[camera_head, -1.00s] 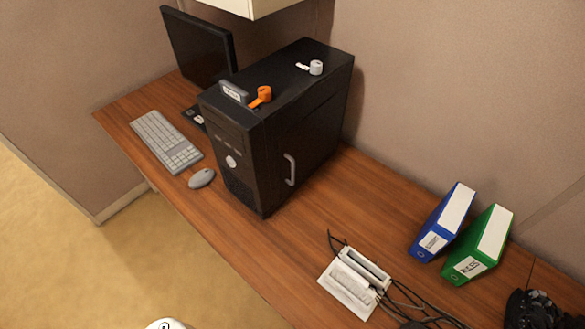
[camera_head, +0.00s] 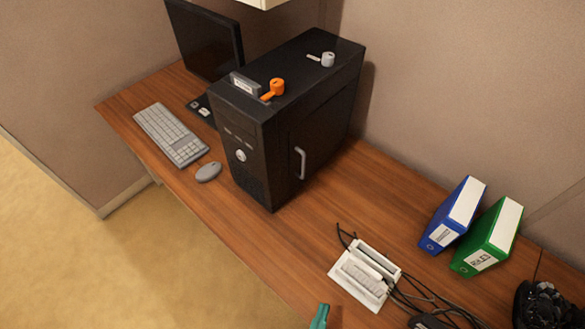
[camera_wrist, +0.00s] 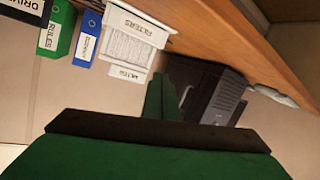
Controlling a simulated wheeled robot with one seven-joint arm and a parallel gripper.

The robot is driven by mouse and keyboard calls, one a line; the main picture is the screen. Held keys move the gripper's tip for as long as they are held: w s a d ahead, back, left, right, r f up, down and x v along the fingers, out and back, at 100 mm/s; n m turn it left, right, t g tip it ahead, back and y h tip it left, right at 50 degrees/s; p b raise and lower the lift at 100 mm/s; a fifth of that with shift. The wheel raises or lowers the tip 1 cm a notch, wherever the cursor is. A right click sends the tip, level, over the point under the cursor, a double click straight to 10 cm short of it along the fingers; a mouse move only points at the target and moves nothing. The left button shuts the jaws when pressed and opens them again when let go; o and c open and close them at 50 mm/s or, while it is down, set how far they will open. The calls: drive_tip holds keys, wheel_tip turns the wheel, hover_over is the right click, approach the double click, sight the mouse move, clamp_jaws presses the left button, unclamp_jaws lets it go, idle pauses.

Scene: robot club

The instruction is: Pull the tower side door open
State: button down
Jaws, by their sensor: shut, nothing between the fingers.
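The black computer tower (camera_head: 258,150) stands upright on the wooden desk. Its side door (camera_head: 325,125) looks shut, flush with the case, with a pale vertical handle (camera_head: 300,163) near its front edge. In the wrist view the tower (camera_wrist: 222,98) appears tipped over by the camera's angle, with its handle (camera_wrist: 186,96) just right of my fingers. My green gripper (camera_head: 320,316) shows only at the bottom edge of the head view, well in front of the tower and apart from it. In the wrist view its fingers (camera_wrist: 161,98) are together and empty.
A white tray of filters (camera_head: 365,273) with dark cables lies right of the tower. Blue (camera_head: 452,216) and green (camera_head: 488,237) binders stand farther right. A keyboard (camera_head: 170,134) and mouse (camera_head: 208,171) lie left. An orange object (camera_head: 276,88) sits on the tower. Desk directly right of the tower is clear.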

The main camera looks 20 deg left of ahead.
drive_tip(key=w+a+n+y, duration=0.1)
drive_tip(key=w+n, duration=0.4)
drive_tip(key=w, duration=0.3)
drive_tip(key=n+y, duration=0.9)
drive_tip(key=n, duration=0.8)
approach(294, 157)
drive_tip(key=x, duration=0.5)
drive_tip(key=shift+w+f, duration=0.15)
drive_tip(key=shift+w, duration=0.2)
